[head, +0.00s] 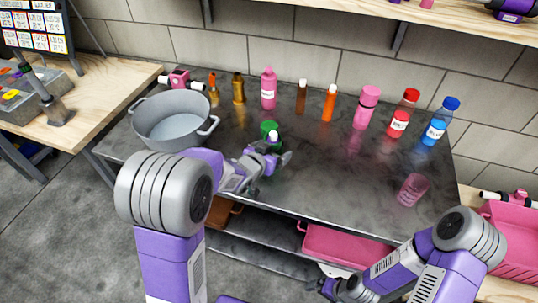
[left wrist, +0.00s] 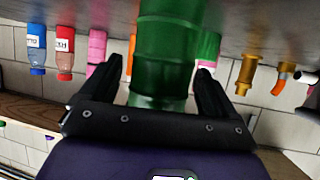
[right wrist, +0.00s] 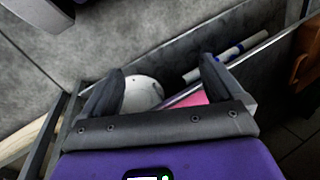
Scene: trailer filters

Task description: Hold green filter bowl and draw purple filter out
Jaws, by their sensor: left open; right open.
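The green filter bowl (head: 268,127) stands on the dark workbench, right of the grey pot. A small white and purple part (head: 273,137) shows just in front of its top; I cannot tell whether it is the purple filter. My left gripper (head: 280,157) is open at the bowl's near side. In the left wrist view, the green bowl (left wrist: 168,45) appears large between the spread fingers (left wrist: 160,75), with no clear contact. My right gripper (head: 325,280) is open and low in front of the bench; its fingers (right wrist: 162,70) show empty in the right wrist view.
The workbench (head: 330,190) holds a grey pot (head: 172,125) at left, several bottles along the back, and a clear pink cup (head: 412,189) at right. A pink tray (head: 345,247) sits on the shelf below. The bench's middle right is clear.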

